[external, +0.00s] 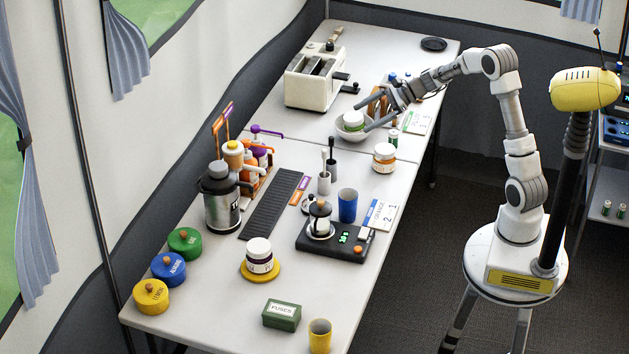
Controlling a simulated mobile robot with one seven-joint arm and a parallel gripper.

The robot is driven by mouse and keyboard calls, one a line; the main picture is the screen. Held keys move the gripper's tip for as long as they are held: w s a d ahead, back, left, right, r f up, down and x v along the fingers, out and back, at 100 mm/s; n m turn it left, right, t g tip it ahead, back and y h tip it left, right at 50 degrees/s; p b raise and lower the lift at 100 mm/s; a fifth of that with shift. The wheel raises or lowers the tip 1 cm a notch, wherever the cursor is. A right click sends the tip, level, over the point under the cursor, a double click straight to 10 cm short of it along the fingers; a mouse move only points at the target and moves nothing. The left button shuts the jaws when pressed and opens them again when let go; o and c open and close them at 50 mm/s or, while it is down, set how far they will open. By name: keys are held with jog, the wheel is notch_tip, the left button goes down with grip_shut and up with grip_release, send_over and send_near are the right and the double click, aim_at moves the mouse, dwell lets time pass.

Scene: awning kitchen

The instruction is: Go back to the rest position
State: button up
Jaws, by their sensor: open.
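My gripper (361,119) is at the end of my outstretched arm, over the far part of the table. Its two fingers are spread open and point left and down. A white-lidded jar with a green band (354,119) stands in a pale bowl (346,134) at the fingertips. In this view the fingertips lie on either side of the jar's right part. I cannot tell whether they touch it.
A cream toaster (307,82) stands behind and left of my gripper. Another white-lidded jar (384,158) and a small green-banded bottle (393,138) stand nearer. A blue cup (348,205) and a black scale (337,243) are further forward. Dark floor separates my base from the table.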

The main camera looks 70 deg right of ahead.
jog(key=s+a+r+n+g+h, duration=0.1)
jog(key=s+a+r+n+g, duration=0.2)
jog(key=a+n, duration=0.4)
jog(key=s+a+r+n+g+h+p, duration=0.1)
jog(key=s+a+r+n, duration=0.25)
jog(key=a+n, duration=0.3)
jog(key=s+a+r+n+g+h, duration=0.1)
jog(key=s+a+r+n+g, duration=0.1)
jog(key=s+a+n, duration=0.45)
jog(key=s+a+f+n+h+b, duration=0.15)
jog(key=s+n, duration=0.55)
jog(key=s, duration=0.9)
notch_tip(320, 180, up, 17)
jog(key=p, duration=1.7)
jog(key=shift+s+a+t+h, duration=0.3)
jog(key=shift+s+t+h, duration=0.05)
jog(key=shift+t, duration=0.05)
